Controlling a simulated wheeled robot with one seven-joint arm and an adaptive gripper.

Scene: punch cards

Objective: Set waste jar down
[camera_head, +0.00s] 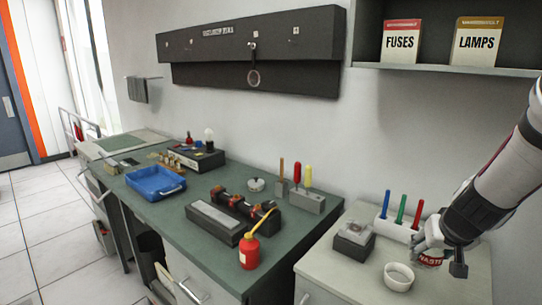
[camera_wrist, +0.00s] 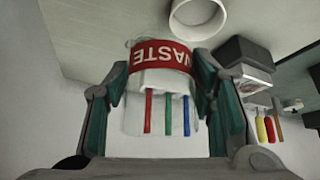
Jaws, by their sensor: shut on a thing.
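The waste jar (camera_wrist: 160,58) is a clear jar with a red band lettered WASTE. In the wrist view it is held between the two fingers of my gripper (camera_wrist: 158,85), which is shut on it. In the head view my gripper (camera_head: 437,252) hides most of the jar (camera_head: 430,262), and only part of its red label and clear body shows. The jar is low over the right end of the pale cabinet top (camera_head: 335,268), beside a white ring-shaped dish. Whether its base touches the top cannot be told.
The white dish (camera_head: 398,276) is just left of the jar. A white rack (camera_head: 395,228) with blue, green and red pens stands behind it. A small grey box (camera_head: 354,240) is farther left. The green bench (camera_head: 160,210) carries a blue tray (camera_head: 155,182) and a red oil can (camera_head: 249,252).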

